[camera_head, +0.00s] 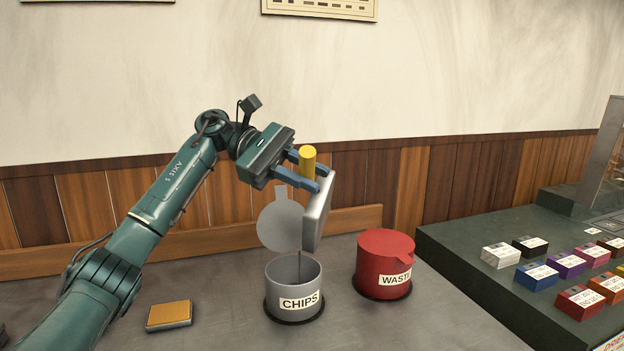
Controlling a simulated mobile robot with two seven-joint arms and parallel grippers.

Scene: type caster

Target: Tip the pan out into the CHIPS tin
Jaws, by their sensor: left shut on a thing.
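The grey CHIPS tin (294,302) stands on the bench with its round grey lid (279,222) raised upright behind it. My left gripper (311,177) is shut on the yellow handle (308,158) of a grey metal pan (320,214). The pan is tipped on edge, almost vertical, above the right side of the tin's mouth and apart from it. A thin dark line runs from the pan's lower edge down into the tin. The pan's inside and the tin's bottom are hidden. My right gripper is out of view.
A red WASTE tin (384,252) with its lid shut stands just right of the CHIPS tin. A small block with an orange-tan top (169,315) lies at the left on the grey bench. Several coloured labelled blocks sit on a dark raised surface (470,262) at the right.

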